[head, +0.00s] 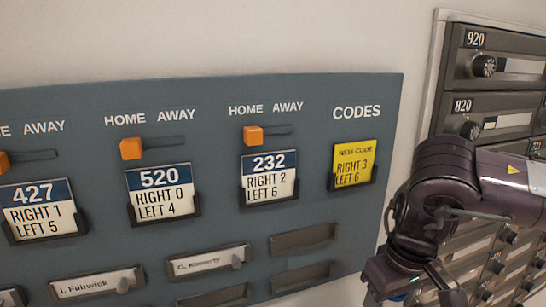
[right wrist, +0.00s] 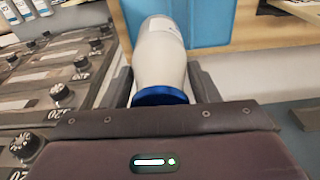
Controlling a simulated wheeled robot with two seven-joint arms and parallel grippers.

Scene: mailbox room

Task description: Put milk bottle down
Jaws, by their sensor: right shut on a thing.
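The milk bottle (right wrist: 163,62) is white with a blue cap (right wrist: 160,96). In the right wrist view it lies between the two fingers of my right gripper (right wrist: 163,82), which is shut on it, with the cap end nearest the camera. In the head view my right gripper (head: 415,284) is at the lower right, in front of the wall and mailboxes. The bottle is mostly hidden or out of frame there; only a small blue patch shows at the bottom edge. My left gripper is not in view.
A grey-blue board (head: 220,220) with orange sliders and number cards is on the wall. A yellow code card (head: 354,163) is at its right. Dark mailboxes (head: 495,105) with dials stand at the right. A blue panel (right wrist: 205,22) shows beyond the bottle.

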